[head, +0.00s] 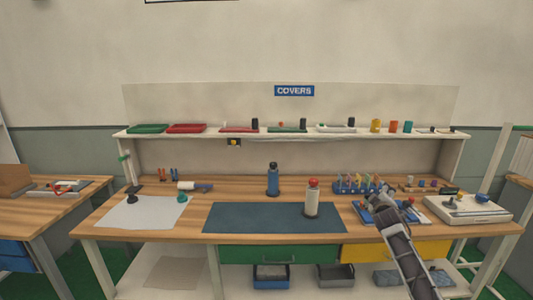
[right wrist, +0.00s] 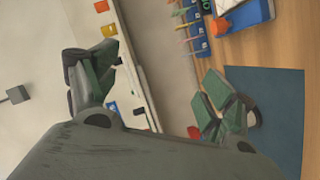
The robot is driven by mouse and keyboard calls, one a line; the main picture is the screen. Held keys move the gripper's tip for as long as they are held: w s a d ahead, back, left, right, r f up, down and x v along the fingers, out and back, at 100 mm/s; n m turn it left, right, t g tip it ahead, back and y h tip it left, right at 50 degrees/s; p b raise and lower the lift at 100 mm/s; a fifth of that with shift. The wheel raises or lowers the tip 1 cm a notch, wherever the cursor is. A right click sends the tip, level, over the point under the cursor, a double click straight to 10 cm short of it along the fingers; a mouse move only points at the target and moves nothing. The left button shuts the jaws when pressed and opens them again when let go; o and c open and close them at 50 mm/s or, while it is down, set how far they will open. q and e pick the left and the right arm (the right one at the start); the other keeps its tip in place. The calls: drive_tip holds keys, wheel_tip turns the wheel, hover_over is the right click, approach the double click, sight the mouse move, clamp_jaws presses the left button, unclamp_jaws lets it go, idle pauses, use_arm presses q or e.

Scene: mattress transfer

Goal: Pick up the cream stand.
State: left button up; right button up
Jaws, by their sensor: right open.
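The cream stand (head: 312,203) is a pale upright cylinder with a red top and a dark base. It stands on the dark blue mat (head: 255,222), near its right end. In the right wrist view the two fingers of the right gripper (right wrist: 160,92) are spread wide. A dark rounded base on the mat shows there, partly hidden behind one finger. My left gripper is not in view.
A blue bottle (head: 273,179) stands behind the mat, left of the stand. A blue rack (head: 358,186) with several tools is behind and right. A white sheet (head: 145,212) lies at left. The shelf (head: 290,134) above carries several coloured parts. The mat's left part is clear.

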drive_tip(key=w+a+r+m+t+y, duration=0.1)
drive_tip(key=a+r+m+t+y, duration=0.3)
drive_tip(key=a+r, duration=0.15)
drive_tip(key=s+a+f+m+g, duration=0.1)
drive_tip(key=s+f+g, duration=0.25)
drive_tip(key=f, duration=1.25)
drive_tip(key=s+a+f+g, duration=0.2)
drive_tip(key=s+f, duration=0.2)
drive_tip(key=f, duration=1.1)
drive_tip(key=s+a+f+g, duration=0.2)
drive_tip(key=s+f+g, duration=0.1)
drive_tip(key=s+f, duration=1.25)
drive_tip(key=s+a+f+g, duration=0.25)
drive_tip(key=s+f, duration=0.95)
drive_tip(key=f, duration=0.6)
drive_tip(key=s+a+f+g, duration=0.2)
drive_tip(key=s+f, duration=0.3)
drive_tip(key=s, duration=0.9)
drive_tip(key=s+a+f+g, duration=0.2)
drive_tip(key=s+f, duration=0.3)
drive_tip(key=s, duration=0.9)
drive_tip(key=s+a+f+g+y, duration=0.1)
drive_tip(key=s+f+g, duration=0.2)
drive_tip(key=s, duration=1.1)
wheel_tip(320, 180, down, 3)
drive_tip(key=shift+a+r, duration=0.1)
drive_tip(key=shift+a, duration=0.3)
drive_tip(key=shift+c, duration=0.3)
